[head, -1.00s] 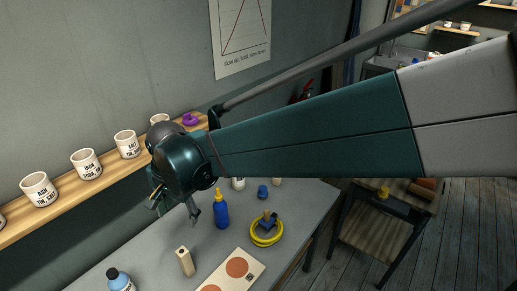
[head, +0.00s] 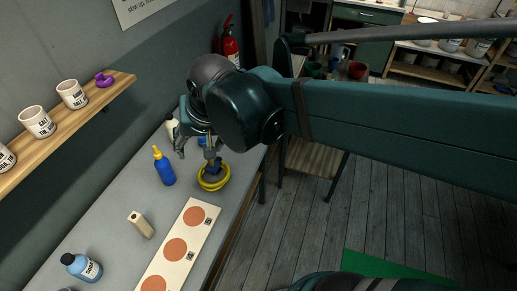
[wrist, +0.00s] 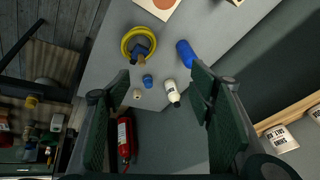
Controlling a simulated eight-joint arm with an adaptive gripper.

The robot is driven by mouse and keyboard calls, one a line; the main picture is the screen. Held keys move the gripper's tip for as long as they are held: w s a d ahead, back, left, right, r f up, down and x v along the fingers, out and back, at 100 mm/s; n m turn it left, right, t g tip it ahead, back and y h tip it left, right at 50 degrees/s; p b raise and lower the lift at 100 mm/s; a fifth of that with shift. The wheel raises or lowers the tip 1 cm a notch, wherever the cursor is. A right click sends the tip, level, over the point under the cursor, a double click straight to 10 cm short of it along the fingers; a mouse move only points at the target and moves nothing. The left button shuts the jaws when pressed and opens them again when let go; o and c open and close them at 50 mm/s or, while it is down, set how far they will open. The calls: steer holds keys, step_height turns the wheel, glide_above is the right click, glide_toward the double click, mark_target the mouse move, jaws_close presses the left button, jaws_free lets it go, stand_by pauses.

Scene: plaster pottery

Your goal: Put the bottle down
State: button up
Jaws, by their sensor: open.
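My gripper (head: 196,150) is open and empty, pointing down above the far end of the grey table. In the wrist view its two fingers (wrist: 160,78) are spread wide, with nothing gripped. A white bottle with a dark cap (wrist: 172,91) stands on the table, seen between the fingers but below them; in the head view it is partly hidden behind my gripper (head: 171,126). A blue bottle with a yellow tip (head: 164,170) stands nearby, to the left. A light blue bottle with a dark cap (head: 83,267) stands at the near end. Which bottle the task means is not clear.
A yellow ring coil (head: 214,181) with a blue object in it lies near the gripper. A wooden block (head: 140,225) and a board with orange discs (head: 187,233) lie nearer. A shelf (head: 62,114) with labelled pots runs along the wall. A red extinguisher (head: 230,45) hangs beyond.

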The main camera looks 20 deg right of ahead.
steer(key=s+d+n+t, duration=0.1)
steer(key=s+d, duration=0.3)
steer(key=d, duration=0.3)
steer(key=s+d+n+t+h, duration=0.1)
steer(key=s+d, duration=0.3)
steer(key=d, duration=0.3)
steer(key=shift+f+n, duration=0.3)
steer(key=shift+f, duration=0.15)
